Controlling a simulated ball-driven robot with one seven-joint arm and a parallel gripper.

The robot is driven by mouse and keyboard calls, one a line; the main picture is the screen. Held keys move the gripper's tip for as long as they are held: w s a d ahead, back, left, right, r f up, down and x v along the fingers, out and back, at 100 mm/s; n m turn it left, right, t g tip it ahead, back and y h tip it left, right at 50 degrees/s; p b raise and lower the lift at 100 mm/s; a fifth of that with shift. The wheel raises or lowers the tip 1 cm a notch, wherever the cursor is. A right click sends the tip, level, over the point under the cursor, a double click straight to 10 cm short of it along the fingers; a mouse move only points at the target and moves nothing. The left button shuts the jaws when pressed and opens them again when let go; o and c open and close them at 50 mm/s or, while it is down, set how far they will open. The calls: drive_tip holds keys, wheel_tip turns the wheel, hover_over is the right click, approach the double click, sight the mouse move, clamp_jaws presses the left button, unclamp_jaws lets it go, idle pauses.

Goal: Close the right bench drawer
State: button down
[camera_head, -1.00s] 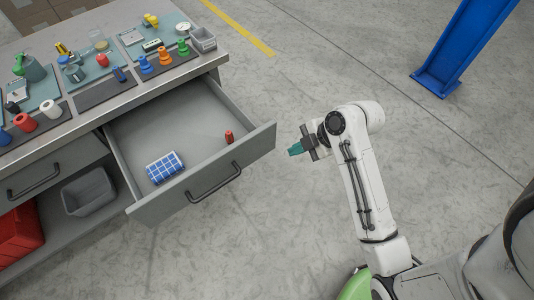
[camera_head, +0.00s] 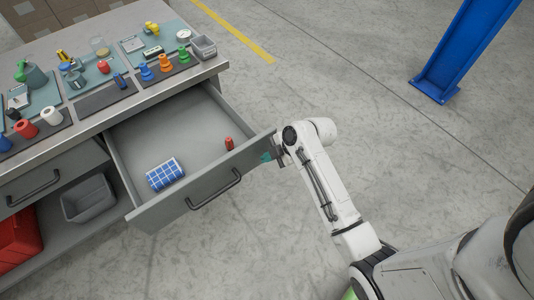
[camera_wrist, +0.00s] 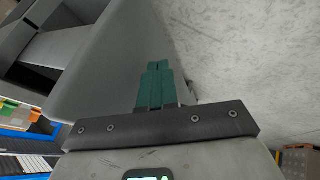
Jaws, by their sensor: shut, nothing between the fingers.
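The right bench drawer (camera_head: 160,212) is pulled far out of the grey bench. Its front panel carries a dark bar handle (camera_head: 214,190). A blue checked cloth-like item (camera_head: 165,174) and a small red item (camera_head: 229,143) lie inside it. My gripper (camera_head: 266,157) is shut and empty, with its teal fingers at the right end of the drawer front. In the wrist view the shut fingers (camera_wrist: 158,72) point along a grey panel surface. I cannot tell whether they touch it.
The bench top (camera_head: 160,99) holds mats, coloured pieces and a grey bin (camera_head: 203,47). Left of the open drawer is a shut drawer (camera_head: 60,165), with a grey tub (camera_head: 88,196) and red box (camera_head: 18,240) below. A blue post (camera_head: 463,50) stands at upper right. The floor between is clear.

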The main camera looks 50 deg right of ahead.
drive_tip(key=shift+w+d, duration=0.1)
drive_tip(key=shift+w, duration=0.3)
